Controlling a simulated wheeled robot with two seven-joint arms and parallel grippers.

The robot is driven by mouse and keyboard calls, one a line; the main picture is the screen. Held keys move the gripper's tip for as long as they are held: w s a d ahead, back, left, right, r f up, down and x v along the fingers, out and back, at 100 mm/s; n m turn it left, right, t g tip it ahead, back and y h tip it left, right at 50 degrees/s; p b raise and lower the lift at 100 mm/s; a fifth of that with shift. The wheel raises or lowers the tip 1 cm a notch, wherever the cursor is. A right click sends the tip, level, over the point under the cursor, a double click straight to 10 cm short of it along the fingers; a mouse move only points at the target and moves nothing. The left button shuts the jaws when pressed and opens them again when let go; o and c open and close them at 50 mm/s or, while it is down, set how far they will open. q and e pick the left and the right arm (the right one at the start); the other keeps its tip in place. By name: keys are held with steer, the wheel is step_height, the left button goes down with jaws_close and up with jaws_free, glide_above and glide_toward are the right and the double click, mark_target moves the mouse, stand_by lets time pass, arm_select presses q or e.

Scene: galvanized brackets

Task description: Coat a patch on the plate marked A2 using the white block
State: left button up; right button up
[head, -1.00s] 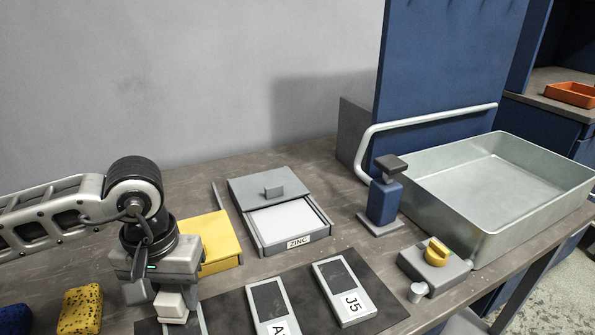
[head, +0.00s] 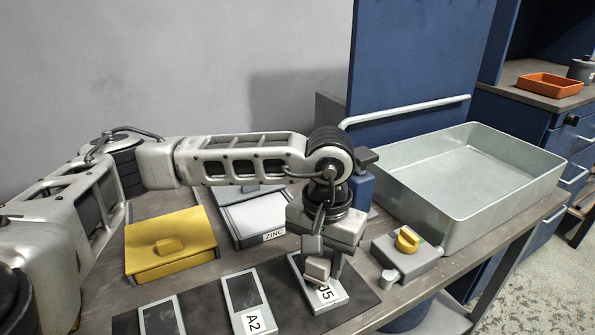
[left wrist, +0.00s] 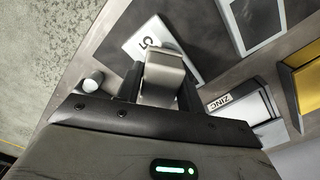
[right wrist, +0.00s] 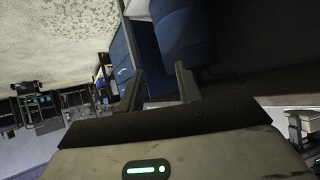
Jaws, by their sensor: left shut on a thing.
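The plate marked A2 (head: 246,302) lies on the dark mat, with a dark window and its label at the near end. I cannot tell whether block and plate touch. My right gripper (right wrist: 160,88) shows only in its own wrist view, open and empty.
A third plate (head: 162,317) lies left of A2. Behind are a yellow lidded box (head: 170,243) and the ZINC box (head: 247,217), partly hidden by my left arm. Right are a grey block with a yellow knob (head: 407,241) and a large metal tub (head: 465,185).

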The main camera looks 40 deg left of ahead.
arm_select(q)
steer(key=w+a+r+n+p, duration=0.25)
steer(key=w+a+n, duration=0.35)
steer(key=a, duration=0.3)
steer(key=n, duration=0.6)
glide_toward(262, 212)
steer(key=shift+f+b, duration=0.35)
steer(key=shift+b, duration=0.05)
step_height(262, 212, down, 4)
steer(key=b, duration=0.3)
steer(key=shift+r+m, duration=0.2)
steer(key=shift+m, duration=0.1)
steer(key=shift+f+b, duration=0.35)
steer(key=shift+b, duration=0.1)
steer(key=shift+f, duration=0.25)
steer(key=shift+f+b, duration=0.1)
steer(key=shift+b, duration=0.2)
arm_select(e)
steer(key=shift+w+a+f, duration=0.1)
steer(key=shift+a+f, duration=0.15)
steer(key=shift+f, duration=0.15)
arm_select(q)
steer(key=shift+f, duration=0.55)
arm_select(e)
steer(key=shift+d+f, duration=0.1)
steer(key=shift+f, duration=0.3)
